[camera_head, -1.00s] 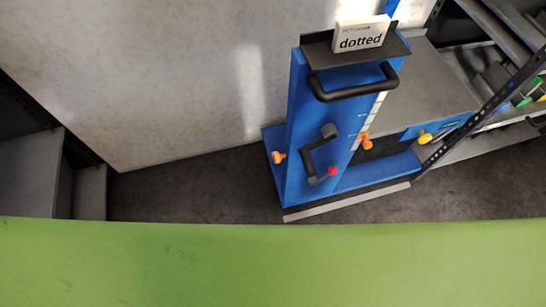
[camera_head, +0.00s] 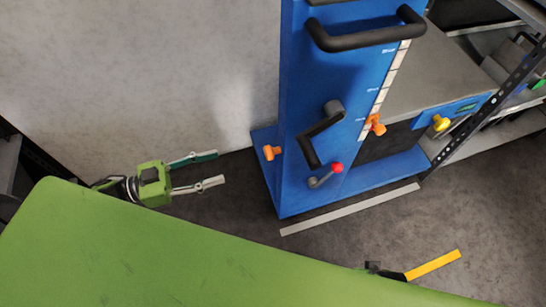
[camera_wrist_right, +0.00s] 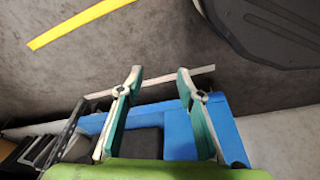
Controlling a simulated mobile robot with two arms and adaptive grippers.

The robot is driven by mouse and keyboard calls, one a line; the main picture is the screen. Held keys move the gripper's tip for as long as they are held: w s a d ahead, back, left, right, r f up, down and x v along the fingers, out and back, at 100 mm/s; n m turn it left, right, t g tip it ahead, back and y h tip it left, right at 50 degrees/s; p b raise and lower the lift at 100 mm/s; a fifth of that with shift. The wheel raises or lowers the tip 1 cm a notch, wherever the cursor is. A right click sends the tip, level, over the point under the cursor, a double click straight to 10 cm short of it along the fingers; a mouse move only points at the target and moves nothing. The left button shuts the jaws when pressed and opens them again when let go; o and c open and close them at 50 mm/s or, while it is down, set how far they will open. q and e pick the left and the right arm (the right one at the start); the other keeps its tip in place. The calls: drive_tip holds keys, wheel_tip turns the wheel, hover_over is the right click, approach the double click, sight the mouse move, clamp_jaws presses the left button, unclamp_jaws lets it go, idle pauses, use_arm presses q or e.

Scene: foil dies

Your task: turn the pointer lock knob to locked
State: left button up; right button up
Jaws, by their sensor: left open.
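A blue upright machine (camera_head: 310,80) stands on the floor in the head view. An orange knob (camera_head: 376,125) sits at the lower end of its white scale (camera_head: 392,72). Another orange knob (camera_head: 271,152) is low on its left side. I cannot read a lock setting on either. My left gripper (camera_head: 219,167) is open and empty, to the left of the machine and apart from it. My right gripper (camera_wrist_right: 160,76) is open and empty in the right wrist view, with part of the blue base (camera_wrist_right: 180,132) behind its fingers. The head view does not clearly show it.
The machine carries a black crank (camera_head: 322,130), a red-balled lever (camera_head: 338,168) and a black handle (camera_head: 365,38). A yellow knob (camera_head: 441,123) is to the right, near a dark rack post (camera_head: 480,110). A yellow strip (camera_head: 432,264) lies on the floor.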

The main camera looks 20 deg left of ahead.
sight(270, 152)
use_arm(q)
drive_tip(key=b+x, duration=0.1)
drive_tip(key=x, duration=1.2)
drive_tip(key=shift+w+d, duration=0.2)
drive_tip(key=shift+d, duration=0.1)
use_arm(e)
drive_tip(key=r, duration=0.2)
drive_tip(key=w+r, duration=0.1)
drive_tip(key=r, duration=0.1)
drive_tip(key=shift+w+a, duration=0.1)
drive_tip(key=shift+w, duration=0.05)
use_arm(q)
drive_tip(key=shift+r, duration=0.1)
drive_tip(key=c, duration=1.1)
